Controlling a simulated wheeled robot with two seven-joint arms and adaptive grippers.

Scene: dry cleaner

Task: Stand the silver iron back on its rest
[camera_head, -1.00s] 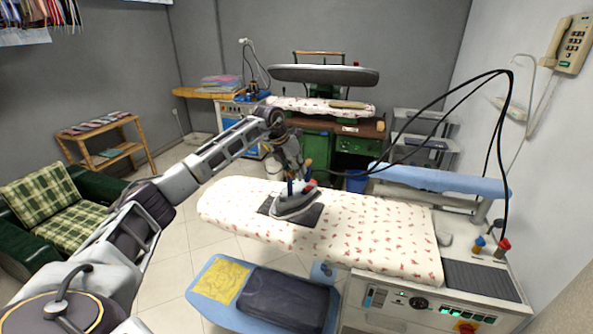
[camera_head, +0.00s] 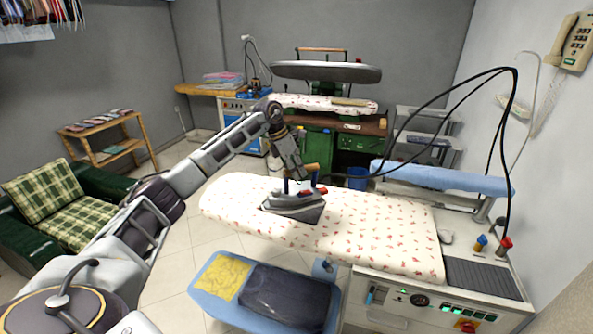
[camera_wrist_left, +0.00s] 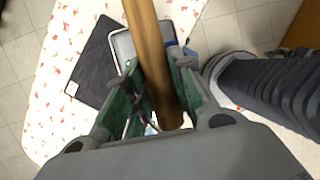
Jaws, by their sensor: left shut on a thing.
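The silver iron (camera_head: 290,206) is at the left part of the floral ironing board (camera_head: 375,226), over a dark flat pad (camera_head: 312,214). My left gripper (camera_head: 300,181) is above it, shut on its wooden handle. In the left wrist view the handle (camera_wrist_left: 147,45) runs between the fingers (camera_wrist_left: 155,85). The iron's metal edge (camera_wrist_left: 124,45) shows beside the dark pad (camera_wrist_left: 98,62). Whether the iron touches the pad or hangs just above it, I cannot tell. A dark ridged plate (camera_head: 483,279) is at the board's right end. My right gripper is not in view.
Black cables (camera_head: 440,105) arch over the board's right side. A green pressing machine (camera_head: 325,140) stands at the back.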

